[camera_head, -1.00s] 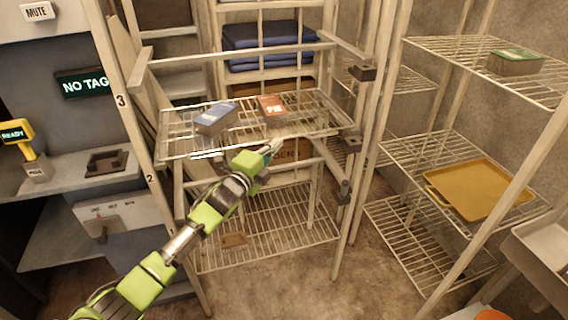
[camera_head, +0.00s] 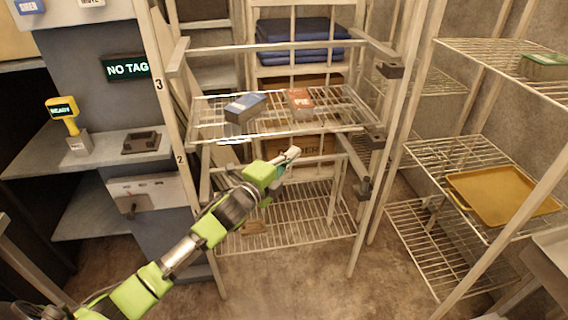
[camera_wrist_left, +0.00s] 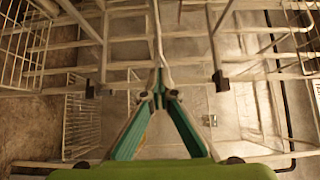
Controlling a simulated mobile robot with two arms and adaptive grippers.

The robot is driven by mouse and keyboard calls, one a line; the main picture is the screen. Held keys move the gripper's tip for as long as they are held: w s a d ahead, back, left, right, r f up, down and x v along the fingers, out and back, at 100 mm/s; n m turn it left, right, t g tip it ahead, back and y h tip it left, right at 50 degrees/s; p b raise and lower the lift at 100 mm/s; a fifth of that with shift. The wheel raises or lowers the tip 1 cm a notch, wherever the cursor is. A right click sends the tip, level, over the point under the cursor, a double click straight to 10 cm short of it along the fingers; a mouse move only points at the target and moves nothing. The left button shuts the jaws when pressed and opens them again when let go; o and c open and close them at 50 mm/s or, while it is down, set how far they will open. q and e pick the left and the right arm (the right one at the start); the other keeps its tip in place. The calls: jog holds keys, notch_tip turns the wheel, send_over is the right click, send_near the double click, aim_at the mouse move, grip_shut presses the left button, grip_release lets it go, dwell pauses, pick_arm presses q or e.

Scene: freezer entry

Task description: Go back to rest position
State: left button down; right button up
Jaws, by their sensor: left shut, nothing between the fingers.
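My left gripper (camera_head: 290,156) is on the green arm that comes in from the lower left in the head view. It is just in front of and below the front edge of the upper wire shelf (camera_head: 350,125). Its teal fingers (camera_wrist_left: 158,92) meet at the tips in the left wrist view and hold nothing. My right gripper is not in view.
A yellow tray (camera_head: 500,193) lies on the right rack. A yellow scanner (camera_head: 64,115) stands on the left ledge. Rack posts stand close around the arm.

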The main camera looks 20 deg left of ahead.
pick_arm(q)
jog(key=s+a+f+n+g+y, duration=0.1)
jog(key=s+a+f+n+g, duration=0.15)
jog(key=s+f, duration=0.7)
jog(key=s+a+f+n+g+y, duration=0.1)
jog(key=s+f+n+g, duration=0.25)
jog(key=f, duration=1.35)
jog(key=s+a+f+n+g+y, duration=0.2)
jog(key=s+f+n, duration=0.25)
jog(key=f, duration=0.85)
jog(key=s+d+f+n+g, duration=0.1)
jog(key=s+f+n+g, duration=0.1)
jog(key=s+f, duration=0.75)
jog(key=s+d+f+n+g, duration=0.2)
jog(key=s+f, duration=0.5)
jog(key=s, duration=0.5)
jog(key=s+d+f+n+g, duration=0.1)
jog(key=s+d+f+g, duration=0.1)
jog(key=s, duration=0.8)
jog(key=s+d+f+n+g, duration=0.2)
jog(key=s+f, duration=0.2)
jog(key=s, duration=0.7)
jog(key=shift+s+d+f+g+h, duration=0.3)
jog(key=shift+f, duration=0.1)
